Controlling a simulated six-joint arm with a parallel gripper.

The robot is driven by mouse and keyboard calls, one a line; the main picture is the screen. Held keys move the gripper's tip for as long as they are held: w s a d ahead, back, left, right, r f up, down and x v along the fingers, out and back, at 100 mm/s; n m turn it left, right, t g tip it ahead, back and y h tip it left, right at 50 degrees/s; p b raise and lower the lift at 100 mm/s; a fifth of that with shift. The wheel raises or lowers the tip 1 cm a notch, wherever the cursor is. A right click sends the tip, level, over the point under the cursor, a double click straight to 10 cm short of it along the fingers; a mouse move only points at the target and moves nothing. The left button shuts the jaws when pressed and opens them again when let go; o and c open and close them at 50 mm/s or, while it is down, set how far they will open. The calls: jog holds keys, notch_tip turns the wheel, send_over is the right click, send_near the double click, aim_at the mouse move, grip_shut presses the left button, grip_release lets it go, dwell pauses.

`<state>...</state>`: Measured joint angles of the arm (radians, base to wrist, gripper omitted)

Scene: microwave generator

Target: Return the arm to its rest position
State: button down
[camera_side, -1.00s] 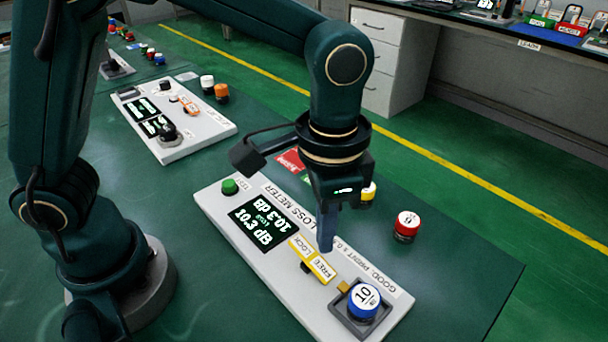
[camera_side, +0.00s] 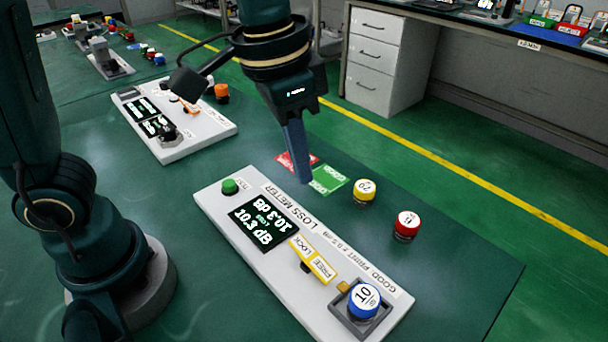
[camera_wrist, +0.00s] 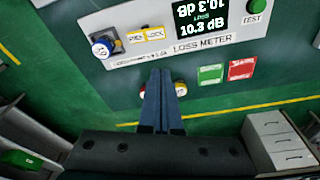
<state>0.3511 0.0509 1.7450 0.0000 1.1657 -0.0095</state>
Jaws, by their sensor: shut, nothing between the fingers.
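My gripper (camera_side: 304,180) is raised above the table, beyond the loss meter, with its fingers pointing down. In the wrist view my gripper (camera_wrist: 160,72) shows its two fingers together, with nothing between them. The loss meter (camera_side: 225,205) is a white panel with a lit display reading 10.3 dB, a green button (camera_side: 230,186) and a yellow lock/free slider (camera_side: 312,261). A blue-sided knob (camera_side: 364,300) marked 10 sits in the square socket at its near end. The loss meter also shows in the wrist view (camera_wrist: 185,45).
A yellow knob (camera_side: 364,192) and a red knob (camera_side: 407,226) stand on the table right of my gripper. Red (camera_side: 292,162) and green (camera_side: 329,179) cards lie beneath it. A second white panel (camera_side: 190,140) stands farther back.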

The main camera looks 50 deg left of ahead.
jog(key=s+a+f+n+t, duration=0.1)
jog(key=s+a+n+t, duration=0.2)
jog(key=s+a, duration=0.5)
jog(key=shift+a+f+n+t+y, duration=0.15)
jog(key=shift+a+n+t+y, duration=0.15)
jog(key=shift+a+n+t, duration=0.15)
